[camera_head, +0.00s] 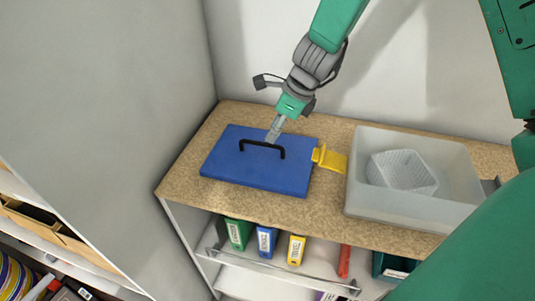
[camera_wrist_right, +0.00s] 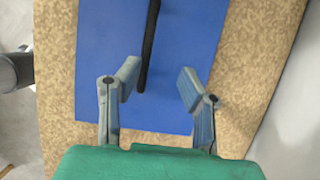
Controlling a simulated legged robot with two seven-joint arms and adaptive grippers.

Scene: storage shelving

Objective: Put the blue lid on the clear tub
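The blue lid (camera_head: 228,165) lies flat on the speckled shelf top, left of the clear tub. Its black handle (camera_head: 262,147) stands up from the middle. The clear tub (camera_head: 365,190) is open at the top and holds a translucent ribbed container (camera_head: 402,170). My right gripper (camera_head: 272,136) points down over the lid, close to the handle at its back side. In the right wrist view the right gripper (camera_wrist_right: 158,82) is open, with the handle's near end (camera_wrist_right: 141,82) showing between the fingertips. Contact cannot be told. My left gripper is not in view.
A yellow piece (camera_head: 330,157) lies between lid and tub. The speckled shelf top (camera_head: 190,178) has only narrow free strips around them. A grey wall panel (camera_head: 120,120) stands on the left. Coloured binders (camera_head: 266,241) stand on the shelf below.

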